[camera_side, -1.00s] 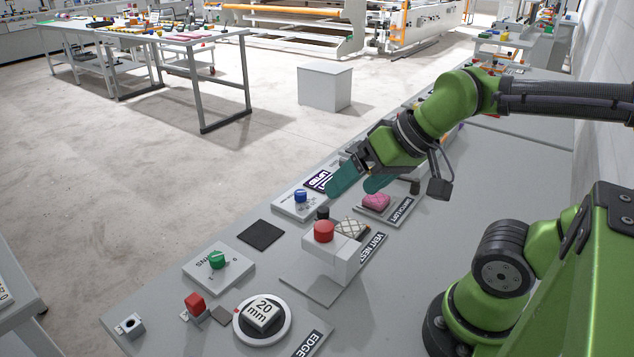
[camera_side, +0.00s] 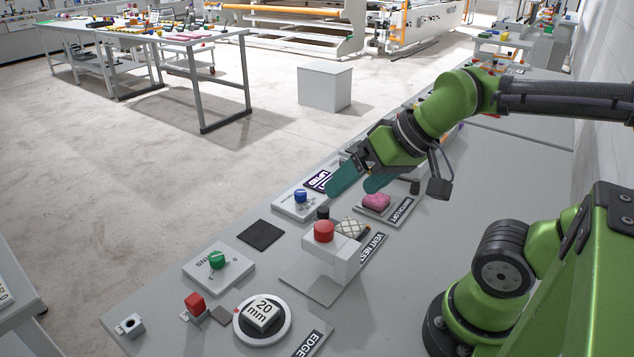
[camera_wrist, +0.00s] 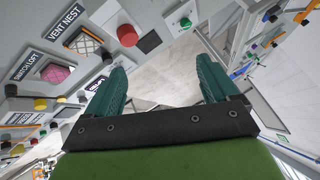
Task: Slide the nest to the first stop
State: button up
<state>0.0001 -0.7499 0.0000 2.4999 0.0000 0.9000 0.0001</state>
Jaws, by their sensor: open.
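The station labelled VENT NEST (camera_side: 371,249) is a pale grey raised block on a plate, in the middle of the side view. It carries a red round knob (camera_side: 324,231), a black knob (camera_side: 322,213) and a quilted cream pad (camera_side: 352,228). The red knob (camera_wrist: 127,35) and quilted pad (camera_wrist: 84,42) also show at upper left in the wrist view. I cannot tell which part slides or where its stops are. My gripper (camera_side: 359,184) is open and empty, with teal fingers apart, above and beyond the station. Its fingers also show in the wrist view (camera_wrist: 162,75).
A pink pad (camera_side: 376,201) sits by the SWATCH LOFT label, close below my fingers. Bare bench lies right of the station.

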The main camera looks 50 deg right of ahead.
jog(key=shift+f, duration=0.1)
jog(key=shift+c, duration=1.2)
jog(key=shift+w+d+f+g, duration=0.35)
jog(key=shift+w+f+g, duration=0.25)
jog(key=shift+w+f, duration=0.15)
jog(key=c, duration=0.5)
jog(key=w+d+m+g, duration=0.1)
jog(key=w+d, duration=0.1)
jog(key=w, duration=0.1)
jog(key=w+d+f+m+g, duration=0.1)
jog(key=w+d+m, duration=0.1)
jog(key=w, duration=0.1)
jog(key=w+d+f+m, duration=0.1)
jog(key=w+d+m, duration=0.1)
jog(key=w, duration=0.1)
jog(key=shift+f+g+h, duration=0.15)
jog(key=shift+g+h, duration=0.15)
jog(key=shift+g, duration=0.1)
jog(key=shift+c, duration=0.4)
jog(key=m+g+h, duration=0.1)
jog(key=m+g, duration=0.2)
jog(key=m, duration=0.6)
send_over(323, 209)
notch_tip(323, 209, down, 3)
notch_tip(323, 209, down, 16)
jog(key=shift+r, duration=0.1)
jog(key=shift+c, duration=0.2)
grip_shut()
